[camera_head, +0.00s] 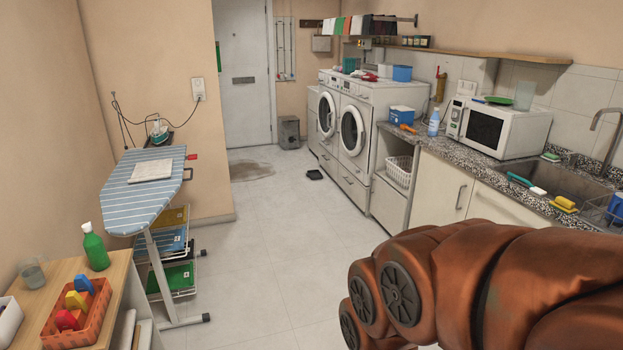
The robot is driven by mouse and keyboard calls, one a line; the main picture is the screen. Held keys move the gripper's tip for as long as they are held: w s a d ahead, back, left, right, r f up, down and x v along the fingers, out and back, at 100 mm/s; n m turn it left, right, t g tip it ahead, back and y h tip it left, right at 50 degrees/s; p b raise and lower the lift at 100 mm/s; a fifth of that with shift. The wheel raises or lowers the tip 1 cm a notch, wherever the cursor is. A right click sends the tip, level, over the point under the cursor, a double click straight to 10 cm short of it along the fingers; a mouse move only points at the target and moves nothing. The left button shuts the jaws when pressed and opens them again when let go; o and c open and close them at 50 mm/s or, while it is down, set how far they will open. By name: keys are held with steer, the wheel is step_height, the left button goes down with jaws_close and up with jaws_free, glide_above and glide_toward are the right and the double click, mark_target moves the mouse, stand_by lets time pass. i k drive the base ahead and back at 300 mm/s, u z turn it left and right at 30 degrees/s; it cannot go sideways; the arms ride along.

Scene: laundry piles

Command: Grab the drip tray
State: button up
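A small, shallow black tray (315,174), which looks like the drip tray, lies on the tiled floor in front of the far washing machine. It is far from me and small in the view, so I cannot tell what is inside it. Part of my arm, in a rust-brown cover, fills the lower right of the view. My gripper is not in view.
A wet-looking patch (251,170) lies on the floor left of the tray. An ironing board (150,185) stands at left, its foot (190,321) reaching into the aisle. A counter (455,155) lines the right. The floor between is clear.

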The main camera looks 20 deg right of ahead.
mark_target(313, 174)
steer(key=z, duration=0.25)
steer(key=i, duration=8.3)
steer(key=z, duration=0.85)
